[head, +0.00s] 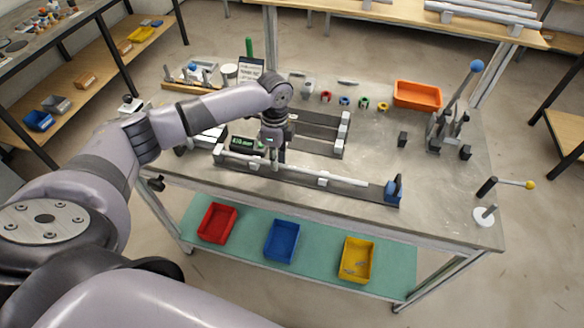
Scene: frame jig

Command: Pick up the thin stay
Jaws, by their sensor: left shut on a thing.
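A long, thin pale rod, which I take to be the thin stay (337,180), lies along the front of the workbench over a grey rail jig. My left gripper (274,164) points down at the rod, left of its middle. It is shut on the rod, and its fingers hide the part between them. The rod still looks level with the jig's supports; I cannot tell whether it touches them. My right gripper is not in view.
A blue clamp block (393,190) stands at the jig's right end. A small green-lit display (241,143) sits close behind the rod. An orange bin (417,95) and a blue-knobbed lever press (450,118) stand at the back right.

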